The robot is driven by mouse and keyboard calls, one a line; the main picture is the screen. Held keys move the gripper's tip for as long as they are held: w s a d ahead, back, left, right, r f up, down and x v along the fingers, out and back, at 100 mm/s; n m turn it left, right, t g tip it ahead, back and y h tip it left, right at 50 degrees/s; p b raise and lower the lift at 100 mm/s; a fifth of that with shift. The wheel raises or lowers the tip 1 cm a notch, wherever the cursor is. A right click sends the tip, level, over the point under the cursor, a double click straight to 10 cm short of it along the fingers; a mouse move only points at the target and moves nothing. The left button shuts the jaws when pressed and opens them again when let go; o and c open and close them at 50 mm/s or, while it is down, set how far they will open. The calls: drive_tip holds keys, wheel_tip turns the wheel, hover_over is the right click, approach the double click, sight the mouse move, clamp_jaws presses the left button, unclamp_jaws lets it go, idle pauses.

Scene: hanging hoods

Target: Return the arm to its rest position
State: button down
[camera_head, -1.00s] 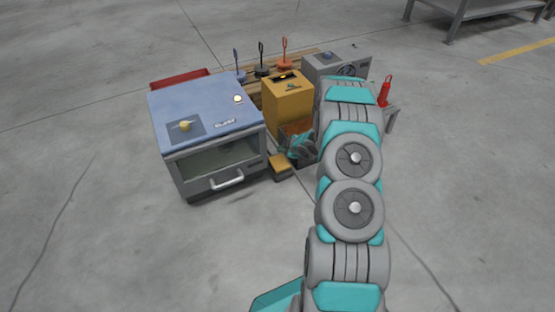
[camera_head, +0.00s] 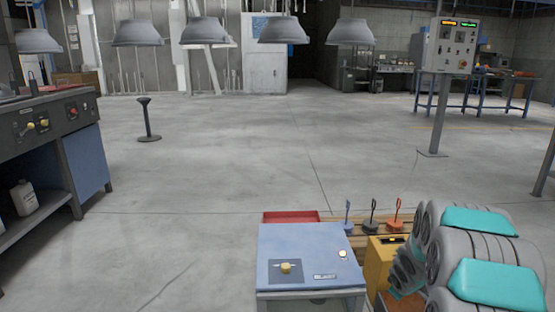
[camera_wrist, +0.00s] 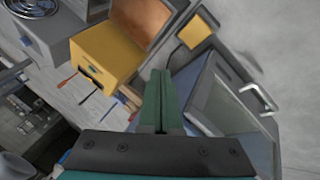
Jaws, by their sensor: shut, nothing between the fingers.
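My arm (camera_head: 470,260) is folded at the lower right of the head view, beside and partly in front of the yellow box (camera_head: 378,262). My gripper's end is hidden there. In the wrist view my gripper (camera_wrist: 161,74) has its green fingers together with nothing between them. The yellow box (camera_wrist: 98,52) shows beyond the fingers to the left, and the blue-topped cabinet with a pale handle (camera_wrist: 208,92) is at the right, close to the fingers in the picture. I cannot tell the exact gap.
The blue-topped cabinet (camera_head: 305,255) stands at the bottom centre of the head view, with a red tray (camera_head: 290,217) behind it. Small hooked stands (camera_head: 372,216) are beside it. A workbench (camera_head: 60,150) is at left, hoods (camera_head: 283,30) hang at the back.

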drive_tip(key=s+a+r+m+g+p, duration=0.1)
drive_tip(key=s+a+r+m+g, duration=0.1)
drive_tip(key=s+a+r, duration=0.4)
drive_tip(key=s+a+r+m+g+p, duration=0.1)
drive_tip(key=s+r+m, duration=0.1)
drive_tip(key=s+r, duration=0.65)
drive_tip(key=s+a+r+m+g+p, duration=0.1)
drive_tip(key=s+a, duration=0.3)
drive_tip(key=s, duration=0.5)
drive_tip(key=s+a+r+m+g+y, duration=0.1)
drive_tip(key=s+a+r, duration=0.3)
drive_tip(key=s, duration=0.6)
drive_tip(key=s+a+r+m+g+y+p, duration=0.1)
drive_tip(key=s+a+r+g, duration=0.1)
drive_tip(key=s+a, duration=0.4)
drive_tip(key=s+r, duration=0.1)
drive_tip(key=s, duration=0.3)
drive_tip(key=shift+s+a+g+p, duration=0.25)
drive_tip(key=shift+g+p, duration=0.05)
